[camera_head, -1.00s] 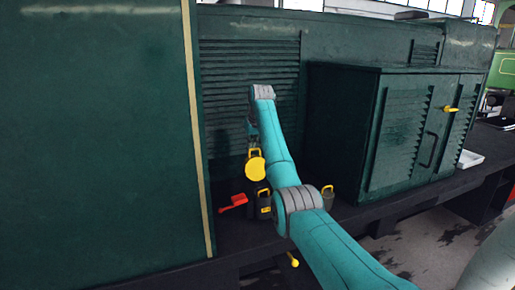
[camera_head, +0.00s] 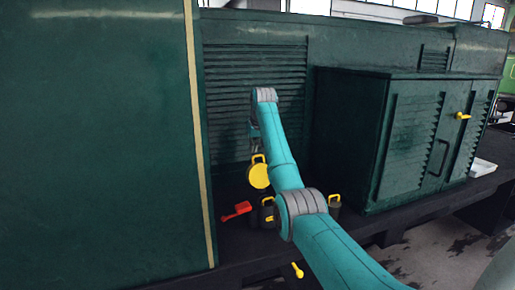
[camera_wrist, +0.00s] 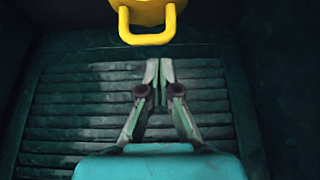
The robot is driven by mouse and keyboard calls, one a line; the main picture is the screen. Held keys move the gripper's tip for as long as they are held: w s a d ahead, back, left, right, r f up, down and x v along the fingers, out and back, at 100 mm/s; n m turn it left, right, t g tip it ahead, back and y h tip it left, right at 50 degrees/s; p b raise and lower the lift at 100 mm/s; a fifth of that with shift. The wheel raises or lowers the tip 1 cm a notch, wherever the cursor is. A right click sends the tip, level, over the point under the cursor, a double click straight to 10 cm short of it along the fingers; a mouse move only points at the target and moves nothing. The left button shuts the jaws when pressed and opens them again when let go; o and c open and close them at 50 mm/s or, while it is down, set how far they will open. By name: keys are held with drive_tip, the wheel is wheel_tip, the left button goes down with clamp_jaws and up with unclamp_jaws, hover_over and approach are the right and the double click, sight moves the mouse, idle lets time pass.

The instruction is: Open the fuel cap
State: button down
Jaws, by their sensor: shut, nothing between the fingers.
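The yellow fuel cap (camera_head: 258,177), a round disc with a loop handle on top, shows left of my arm in the head view. In the wrist view its yellow body is cut off by the top edge, and its handle (camera_wrist: 147,38) hangs toward my fingers. My gripper (camera_wrist: 160,64) is shut and empty, with its fingertips just below the handle in the picture. I see a small gap between tips and handle. In the head view my gripper is small and partly hidden by my arm, just above the cap.
A louvred green panel (camera_head: 228,62) stands behind my gripper. A green cabinet (camera_head: 345,140) with a yellow handle (camera_head: 462,116) stands to the right. On the dark ledge are a red object (camera_head: 237,210) and dark canisters with yellow handles, one at right (camera_head: 334,206).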

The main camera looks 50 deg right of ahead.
drive_tip(key=v, duration=1)
